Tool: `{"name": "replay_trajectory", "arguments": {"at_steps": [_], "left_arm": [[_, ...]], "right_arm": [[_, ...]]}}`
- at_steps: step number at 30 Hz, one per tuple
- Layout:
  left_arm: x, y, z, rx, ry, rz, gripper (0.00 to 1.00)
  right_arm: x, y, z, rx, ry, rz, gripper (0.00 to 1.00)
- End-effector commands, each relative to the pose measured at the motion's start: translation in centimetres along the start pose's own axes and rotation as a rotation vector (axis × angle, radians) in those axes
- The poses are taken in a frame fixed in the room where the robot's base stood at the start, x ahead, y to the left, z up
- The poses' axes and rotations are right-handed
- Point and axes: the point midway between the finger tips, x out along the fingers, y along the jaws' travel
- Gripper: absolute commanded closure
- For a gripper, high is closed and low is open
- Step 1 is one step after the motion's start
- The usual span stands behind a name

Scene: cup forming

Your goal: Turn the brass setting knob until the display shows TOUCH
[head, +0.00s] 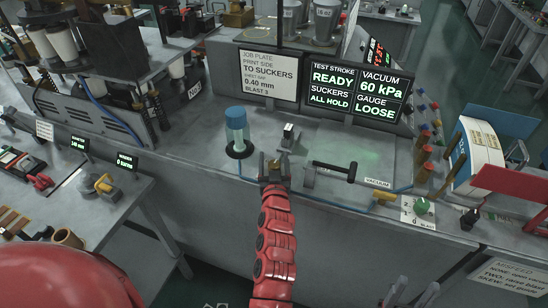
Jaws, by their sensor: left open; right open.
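The display (359,91) stands at the back right of centre. It reads TEST STROKE READY, VACUUM 60 kPa, SUCKERS ALL HOLD, GAUGE LOOSE. My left gripper (274,165) is at the end of the red arm in the middle, low over the grey bench top and open. A small brass-coloured part (273,163) shows at its fingertips. It may be the setting knob, but the gripper hides most of it and I cannot tell whether they touch. My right gripper (411,291) shows only as two grey fingers, spread apart, at the bottom edge.
A blue-capped clear bottle (237,130) stands left of my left gripper. A small metal block (288,135) is just behind it. A black-handled lever (336,170) lies to its right. A job plate sign (268,75) stands behind. The bench's front edge is near.

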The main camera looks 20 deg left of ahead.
Motion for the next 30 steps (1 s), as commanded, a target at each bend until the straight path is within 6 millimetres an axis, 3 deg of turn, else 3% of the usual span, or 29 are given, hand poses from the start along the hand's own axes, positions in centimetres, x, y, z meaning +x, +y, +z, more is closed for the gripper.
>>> {"name": "replay_trajectory", "arguments": {"at_steps": [8,21,30], "left_arm": [[0.2,0.0,0.0,0.001,0.001,0.0,0.26],[0.1,0.0,0.0,0.001,0.001,0.001,1.0],[0.1,0.1,-0.4,0.002,0.001,0.021,1.0]], "right_arm": [[0.0,0.0,0.0,0.0,0.0,0.0,0.5],[0.0,0.0,0.0,0.0,0.0,0.0,0.5],[1.3,0.1,-0.2,0.0,0.0,0.0,0.5]]}}
